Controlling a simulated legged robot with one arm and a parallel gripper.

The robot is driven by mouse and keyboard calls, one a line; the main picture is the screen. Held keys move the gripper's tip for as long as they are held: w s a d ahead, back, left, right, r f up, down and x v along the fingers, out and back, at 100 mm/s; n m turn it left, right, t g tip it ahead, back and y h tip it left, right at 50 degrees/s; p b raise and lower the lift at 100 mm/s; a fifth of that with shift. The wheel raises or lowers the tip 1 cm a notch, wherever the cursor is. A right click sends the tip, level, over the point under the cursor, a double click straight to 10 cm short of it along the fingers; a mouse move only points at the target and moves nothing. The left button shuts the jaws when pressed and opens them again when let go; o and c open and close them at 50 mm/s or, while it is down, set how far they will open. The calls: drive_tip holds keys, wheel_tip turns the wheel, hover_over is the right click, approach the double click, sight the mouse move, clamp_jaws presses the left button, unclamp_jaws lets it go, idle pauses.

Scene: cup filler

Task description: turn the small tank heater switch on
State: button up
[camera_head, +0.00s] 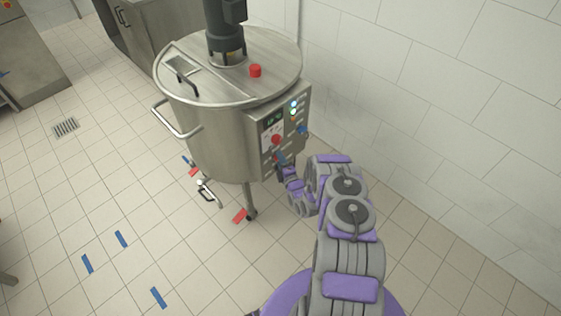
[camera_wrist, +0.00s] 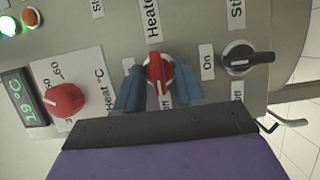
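The small tank (camera_head: 215,125) is a steel vessel with a control box (camera_head: 262,131) on its right side. In the wrist view the panel appears turned sideways. The heater switch (camera_wrist: 158,73) is a red knob beside a "Heater" label (camera_wrist: 153,18). My gripper (camera_wrist: 158,88) is open, with one blue finger on each side of the switch and gaps visible. In the head view my gripper (camera_head: 284,163) is at the box's lower part, mostly hidden.
A red temperature knob (camera_wrist: 64,100) and a display (camera_wrist: 24,98) are left of the heater switch. A black stirrer switch (camera_wrist: 246,60) is close on the right. A red button (camera_head: 255,71) is on the tank lid. A white wall (camera_head: 410,90) is to the right.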

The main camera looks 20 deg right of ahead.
drive_tip(key=shift+d, duration=0.1)
drive_tip(key=shift+d, duration=0.1)
drive_tip(key=shift+c, duration=1.2)
clamp_jaws()
drive_tip(key=shift+f+m+p, duration=0.1)
drive_tip(key=shift+m+p, duration=0.2)
